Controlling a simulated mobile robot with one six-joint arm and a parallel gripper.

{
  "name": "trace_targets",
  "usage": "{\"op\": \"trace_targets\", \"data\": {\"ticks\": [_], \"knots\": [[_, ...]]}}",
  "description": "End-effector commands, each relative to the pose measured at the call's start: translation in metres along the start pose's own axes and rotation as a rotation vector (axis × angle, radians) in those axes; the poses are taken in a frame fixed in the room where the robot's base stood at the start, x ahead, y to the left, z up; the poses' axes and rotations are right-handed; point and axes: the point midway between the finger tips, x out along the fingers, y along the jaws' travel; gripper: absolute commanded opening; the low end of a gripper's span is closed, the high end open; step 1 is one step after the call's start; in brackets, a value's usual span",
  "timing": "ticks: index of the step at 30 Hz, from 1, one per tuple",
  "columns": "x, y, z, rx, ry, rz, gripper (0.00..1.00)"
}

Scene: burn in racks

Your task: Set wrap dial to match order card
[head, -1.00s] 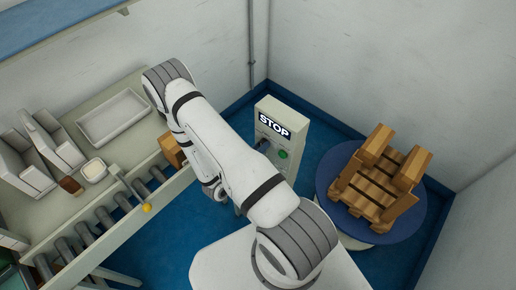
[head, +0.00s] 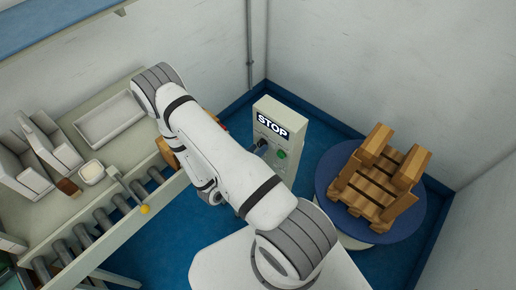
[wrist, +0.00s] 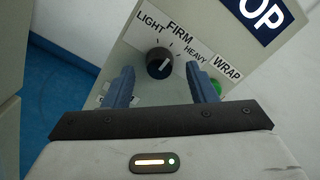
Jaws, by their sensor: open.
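The wrap dial (wrist: 159,62) is a round black knob with a white pointer mark on a pale panel (head: 293,112). LIGHT, FIRM and HEAVY labels fan around it in the wrist view. The mark slants up and right, seemingly toward the HEAVY side, but the exact setting is hard to tell. My gripper (wrist: 159,76) is open, its two blue fingers on either side of the dial and apart from it. In the head view the dial is hard to make out beside my arm. I cannot identify an order card.
A STOP sign (head: 272,125) and a green button (head: 281,154) are on the same panel. A turntable (head: 329,174) with a wooden load (head: 375,185) stands to the right. A roller conveyor (head: 102,217) and a bench tray (head: 82,132) are at left.

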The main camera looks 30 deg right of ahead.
Motion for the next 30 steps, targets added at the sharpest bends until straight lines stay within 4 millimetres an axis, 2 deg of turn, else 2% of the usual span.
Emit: {"op": "trace_targets", "data": {"ticks": [6,12,18,30], "knots": [[-0.034,0.001,-0.001,0.0,-0.004,0.004,0.52],[-0.055,0.0,-0.001,-0.001,-0.002,0.002,0.52],[-0.062,-0.001,-0.001,-0.001,-0.001,0.0,0.52],[-0.062,-0.001,-0.001,0.0,-0.001,0.0,0.52]]}}
